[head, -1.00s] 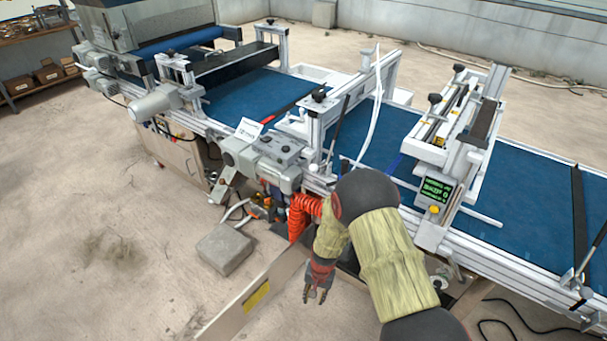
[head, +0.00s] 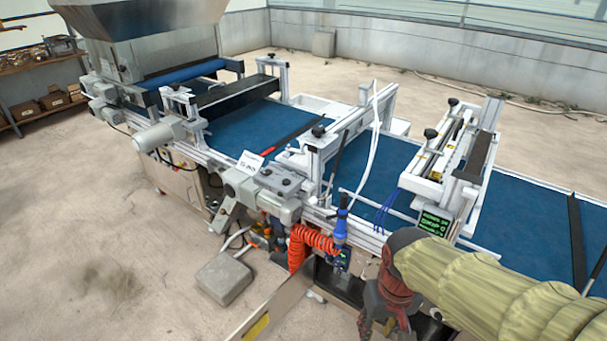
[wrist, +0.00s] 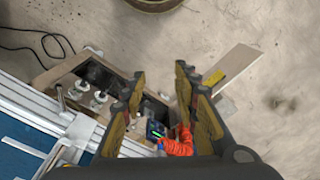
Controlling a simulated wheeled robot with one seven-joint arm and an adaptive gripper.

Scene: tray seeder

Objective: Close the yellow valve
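I cannot make out a yellow valve clearly in either view. Under the conveyor, in the wrist view, two pale round fittings (wrist: 81,88) stand in an open wooden-sided compartment (wrist: 60,72), left of my fingers. My gripper (wrist: 160,80) is open and empty, with its two fingers apart and pointing down over the compartment's end and floor. In the head view my gripper (head: 385,328) hangs below my forearm at the machine's near side. My arm hides part of the machine's lower front there.
A coiled orange hose (head: 311,240) and a blue-topped unit (head: 341,228) hang at the machine's front edge. A board with a yellow label (head: 257,326) juts out toward me. A concrete block (head: 224,277) lies on the floor. Open floor is at left.

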